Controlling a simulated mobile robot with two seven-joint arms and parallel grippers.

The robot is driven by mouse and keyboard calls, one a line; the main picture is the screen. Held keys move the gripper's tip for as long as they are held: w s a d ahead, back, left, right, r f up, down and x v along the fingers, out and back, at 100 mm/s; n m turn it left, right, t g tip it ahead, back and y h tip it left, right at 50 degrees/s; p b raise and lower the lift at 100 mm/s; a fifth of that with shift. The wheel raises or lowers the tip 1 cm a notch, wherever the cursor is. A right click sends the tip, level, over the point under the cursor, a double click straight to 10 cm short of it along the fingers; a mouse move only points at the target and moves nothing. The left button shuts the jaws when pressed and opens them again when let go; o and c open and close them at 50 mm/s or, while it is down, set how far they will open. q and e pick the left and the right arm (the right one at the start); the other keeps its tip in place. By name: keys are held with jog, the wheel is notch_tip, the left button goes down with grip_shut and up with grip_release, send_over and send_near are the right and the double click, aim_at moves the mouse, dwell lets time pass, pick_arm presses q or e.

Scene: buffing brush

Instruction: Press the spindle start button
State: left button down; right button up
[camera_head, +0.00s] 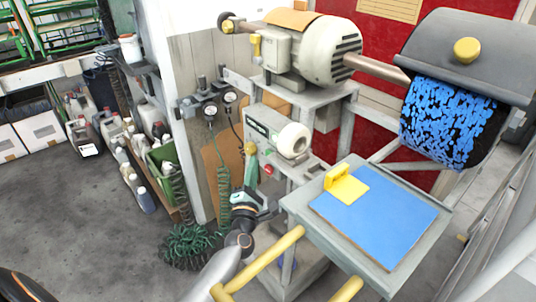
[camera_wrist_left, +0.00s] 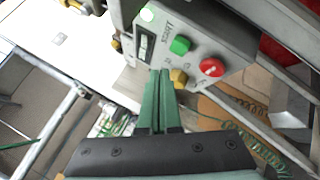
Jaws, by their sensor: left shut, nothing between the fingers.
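The grey control box (camera_head: 262,132) stands below the motor in the head view. Contact cannot be judged. My right gripper is not in view.
The motor (camera_head: 315,48) and blue brush (camera_head: 450,120) are above and right. A tray with a blue sheet (camera_head: 385,225) and yellow block (camera_head: 345,183) stands at right. Gauges and coiled green hoses (camera_head: 190,243) are to the left. The grey floor is open at lower left.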

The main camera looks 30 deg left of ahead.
pick_arm(q)
jog(key=s, duration=0.1)
jog(key=s+a, duration=0.1)
jog(key=s, duration=0.1)
jog(key=shift+a, duration=0.1)
dwell(0.5)
jog(key=s+d+f+m+g+h+p, duration=0.25)
jog(key=s+d+f+m+h, duration=0.2)
jog(key=d+m, duration=0.4)
jog(key=s+d+f+m+g+h+p, duration=0.1)
jog(key=s+d+f+m+h+p, duration=0.35)
jog(key=m, duration=0.65)
jog(key=s+d+f+m+g, duration=0.2)
jog(key=s+m, duration=0.3)
jog(key=s, duration=0.3)
jog(key=s+d+f+m+g+h, duration=0.1)
jog(key=s+d+f+m+g, duration=0.1)
jog(key=s+f+m+g, duration=0.2)
jog(key=s+m, duration=0.2)
jog(key=s, duration=0.2)
jog(key=shift+f+p, duration=0.35)
jog(key=shift+f, duration=0.05)
